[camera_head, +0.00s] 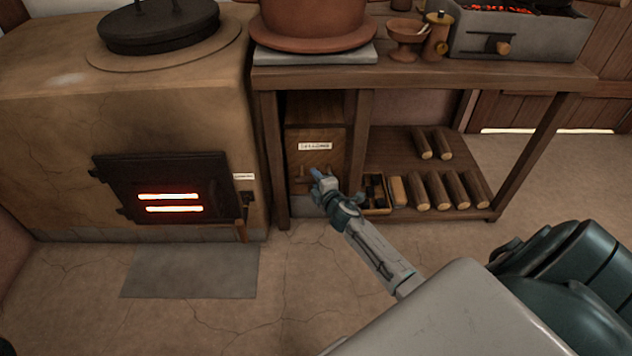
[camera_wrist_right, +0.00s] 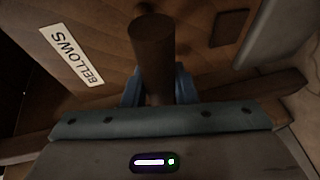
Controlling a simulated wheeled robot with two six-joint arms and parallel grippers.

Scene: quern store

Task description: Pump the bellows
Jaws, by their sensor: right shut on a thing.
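The bellows (camera_head: 318,158) is a brown wooden box with a white label, set in the left bay under the workbench. In the right wrist view the bellows (camera_wrist_right: 100,30) fills the background and its label reads BELLOWS. A dark round wooden handle (camera_wrist_right: 152,50) sticks out toward the camera. My right gripper (camera_head: 321,178) is at the front of the bellows. In the right wrist view the blue fingers of my right gripper (camera_wrist_right: 158,88) are shut on the handle, one on each side. The left gripper is not in view.
A clay stove (camera_head: 60,140) with a glowing fire door (camera_head: 165,187) stands left of the bellows. The workbench (camera_head: 420,78) holds a terracotta pot (camera_head: 312,20) and a brazier (camera_head: 520,35). Several logs (camera_head: 440,190) lie on its lower shelf.

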